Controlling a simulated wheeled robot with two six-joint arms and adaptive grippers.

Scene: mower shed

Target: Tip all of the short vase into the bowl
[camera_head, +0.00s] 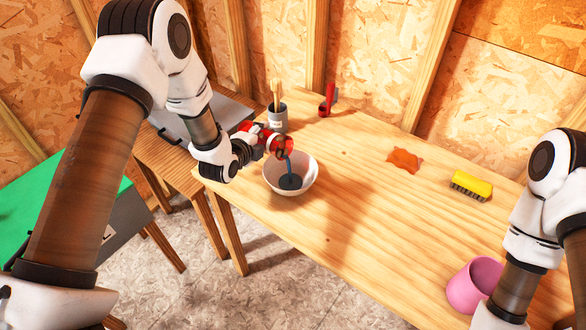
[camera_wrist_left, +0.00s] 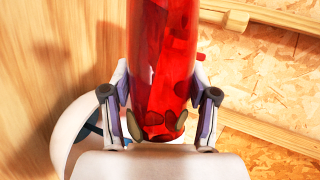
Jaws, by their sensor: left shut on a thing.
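The short vase (camera_head: 281,147), red and glassy, is held on its side with its mouth over the white bowl (camera_head: 309,180). A thin blue-grey stream runs down from its mouth, and dark blue-grey contents lie in the bowl. My left gripper (camera_head: 262,146) is shut on the vase, above the bowl's left rim. In the left wrist view the vase (camera_wrist_left: 165,65) sits between the two fingers (camera_wrist_left: 158,122), and part of the white bowl (camera_wrist_left: 75,125) shows behind the left finger. How much is left in the vase I cannot tell. My right gripper is out of view.
A grey pot with brushes (camera_head: 277,120) stands close behind the vase. The table's middle is clear.

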